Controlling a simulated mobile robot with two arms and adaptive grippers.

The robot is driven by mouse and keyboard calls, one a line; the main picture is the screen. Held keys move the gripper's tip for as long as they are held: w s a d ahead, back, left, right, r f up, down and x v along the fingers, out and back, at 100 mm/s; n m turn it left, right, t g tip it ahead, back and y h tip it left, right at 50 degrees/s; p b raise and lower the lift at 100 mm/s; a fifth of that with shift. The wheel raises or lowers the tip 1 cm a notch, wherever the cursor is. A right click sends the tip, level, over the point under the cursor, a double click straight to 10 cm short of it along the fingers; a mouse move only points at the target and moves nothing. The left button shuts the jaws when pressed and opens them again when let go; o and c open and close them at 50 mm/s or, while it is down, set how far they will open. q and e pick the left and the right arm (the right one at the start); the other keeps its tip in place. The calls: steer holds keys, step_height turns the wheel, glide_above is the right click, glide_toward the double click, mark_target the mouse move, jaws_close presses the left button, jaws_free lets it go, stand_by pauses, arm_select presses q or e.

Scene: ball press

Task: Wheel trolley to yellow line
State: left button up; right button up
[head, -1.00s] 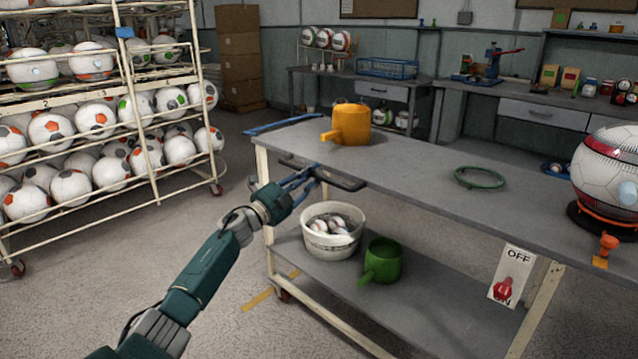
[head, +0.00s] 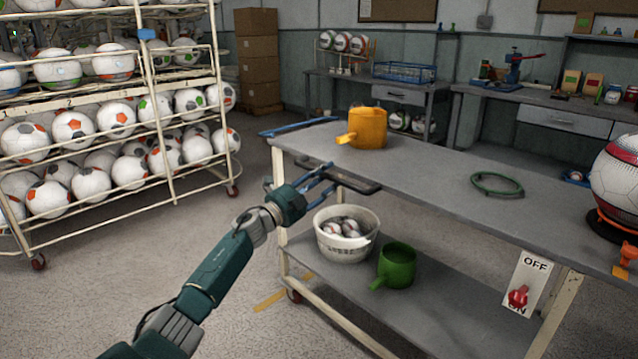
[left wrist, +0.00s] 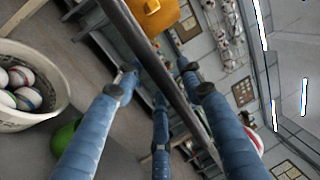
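The trolley (head: 425,187) has a grey top, a lower shelf and a cream frame on castors. Its black handle (head: 352,181) sticks out from the near left end and crosses the left wrist view as a dark bar (left wrist: 150,55). My left gripper (head: 326,180) is at this handle. In the left wrist view its blue fingers (left wrist: 165,85) are spread on both sides of the bar, not closed on it. A yellow line (head: 270,300) shows on the floor by the trolley's near left castor (head: 295,296); the rest is hidden. My right gripper is not in view.
On the trolley stand a yellow jug (head: 368,129), a green ring (head: 497,184) and a ball on a stand (head: 617,180). Its shelf holds a white bucket of balls (head: 346,247) and a green jug (head: 397,266). A ball rack (head: 172,148) stands left, with clear floor between.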

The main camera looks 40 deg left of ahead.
arm_select(q)
steer(key=s+f, duration=0.2)
steer(key=s, duration=0.9)
steer(key=shift+s+a, duration=0.2)
steer(key=shift+s, duration=0.15)
steer(key=shift+f, duration=0.15)
